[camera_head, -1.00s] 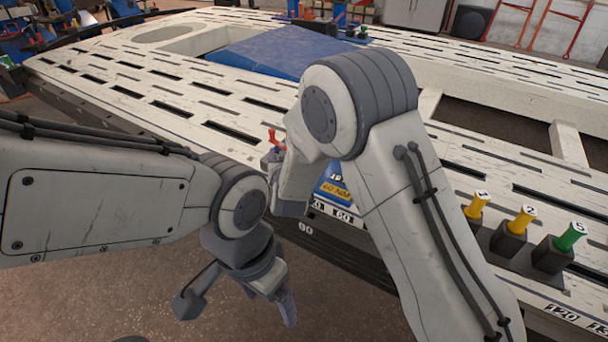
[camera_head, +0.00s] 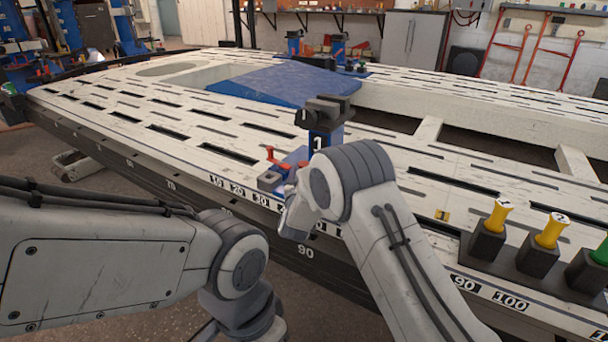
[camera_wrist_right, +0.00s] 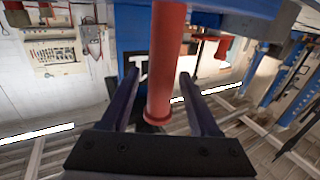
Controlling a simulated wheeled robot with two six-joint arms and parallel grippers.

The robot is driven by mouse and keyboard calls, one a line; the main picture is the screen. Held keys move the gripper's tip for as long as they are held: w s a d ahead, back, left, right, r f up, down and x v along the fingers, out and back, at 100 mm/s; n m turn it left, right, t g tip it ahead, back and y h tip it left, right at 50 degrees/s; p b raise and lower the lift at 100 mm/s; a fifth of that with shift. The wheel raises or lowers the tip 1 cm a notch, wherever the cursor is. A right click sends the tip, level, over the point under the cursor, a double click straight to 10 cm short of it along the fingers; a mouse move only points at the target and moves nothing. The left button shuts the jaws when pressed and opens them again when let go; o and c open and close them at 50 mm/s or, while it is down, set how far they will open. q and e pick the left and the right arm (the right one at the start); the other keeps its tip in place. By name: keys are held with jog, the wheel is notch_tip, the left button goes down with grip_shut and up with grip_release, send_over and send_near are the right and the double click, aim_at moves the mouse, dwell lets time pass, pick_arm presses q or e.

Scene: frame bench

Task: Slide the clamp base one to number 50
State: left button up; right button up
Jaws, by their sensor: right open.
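Clamp base one is a blue base with a column marked 1 (camera_head: 318,142) and a dark jaw on top. It stands upright on the white frame bench (camera_head: 210,105) near its front edge. Contact cannot be told. My left gripper is below the picture.
Yellow pegs numbered 1 (camera_head: 497,215) and 2 (camera_head: 551,231) and a green peg (camera_head: 600,252) stand in black holders at the right front. Another blue clamp (camera_head: 294,42) stands at the far edge. The slotted bench top to the left is clear.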

jog(key=shift+w+d, duration=0.1)
jog(key=shift+w, duration=0.85)
jog(key=shift+c, duration=0.4)
grip_shut()
dwell(0.4)
